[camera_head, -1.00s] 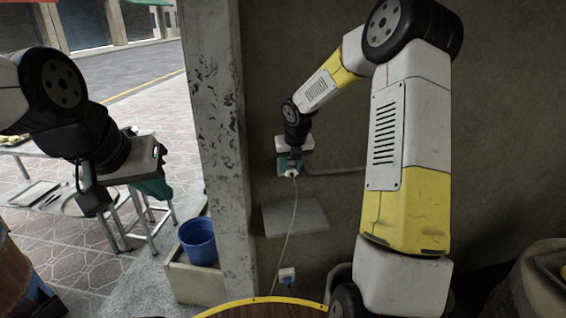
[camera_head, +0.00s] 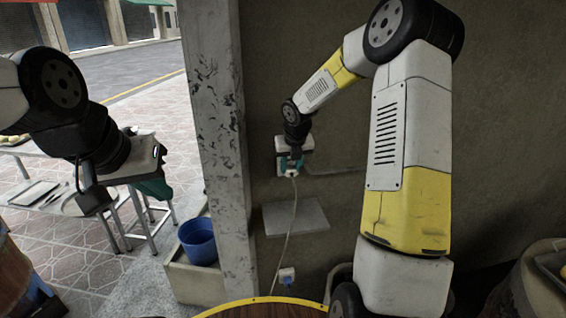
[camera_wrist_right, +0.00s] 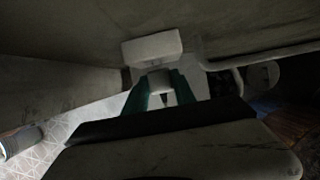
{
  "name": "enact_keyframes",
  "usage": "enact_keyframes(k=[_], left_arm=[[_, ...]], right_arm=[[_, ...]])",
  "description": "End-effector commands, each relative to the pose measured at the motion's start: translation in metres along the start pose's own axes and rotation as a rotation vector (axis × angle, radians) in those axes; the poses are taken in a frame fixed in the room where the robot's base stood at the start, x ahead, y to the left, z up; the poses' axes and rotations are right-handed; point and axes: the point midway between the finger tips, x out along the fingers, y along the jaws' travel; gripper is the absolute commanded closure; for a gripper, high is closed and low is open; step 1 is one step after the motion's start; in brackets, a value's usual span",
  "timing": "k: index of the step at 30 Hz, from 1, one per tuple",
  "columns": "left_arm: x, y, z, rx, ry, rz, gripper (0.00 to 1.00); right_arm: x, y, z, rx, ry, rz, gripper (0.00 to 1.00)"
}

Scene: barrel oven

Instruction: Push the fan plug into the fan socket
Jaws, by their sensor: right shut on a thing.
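My right gripper (camera_head: 290,164) is at the wall, with teal fingers shut on a small white plug (camera_head: 292,174). A thin pale cord hangs from the plug. In the right wrist view the plug (camera_wrist_right: 160,82) sits between the teal fingers, below a white box (camera_wrist_right: 152,47) on the wall that looks like the socket. The contact between plug and box is hard to see, so I cannot tell whether the plug is in. My left gripper (camera_head: 152,186) hangs at the left, away from the wall; its fingers are seen side-on and their opening is unclear.
A small outlet (camera_head: 286,276) with a blue part is low on the wall near the cord's lower end. A grey panel (camera_head: 296,216) is on the wall. A concrete pillar (camera_head: 222,130), blue bucket (camera_head: 198,241) and metal table (camera_head: 50,160) are at the left. A round tabletop edge is below.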

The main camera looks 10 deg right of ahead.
Motion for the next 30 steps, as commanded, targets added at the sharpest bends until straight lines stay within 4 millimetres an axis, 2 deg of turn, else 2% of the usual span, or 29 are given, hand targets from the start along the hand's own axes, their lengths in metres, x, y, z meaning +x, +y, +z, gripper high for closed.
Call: enact_keyframes(k=[29,30], left_arm=[[0.0,0.0,0.0,0.0,0.0,0.0,1.0],[0.0,0.0,0.0,0.0,0.0,0.0,1.0]], right_arm=[[0.005,0.0,0.011,0.0,-0.001,0.001,1.0],[0.004,0.0,0.011,0.0,-0.001,0.0,0.6]])
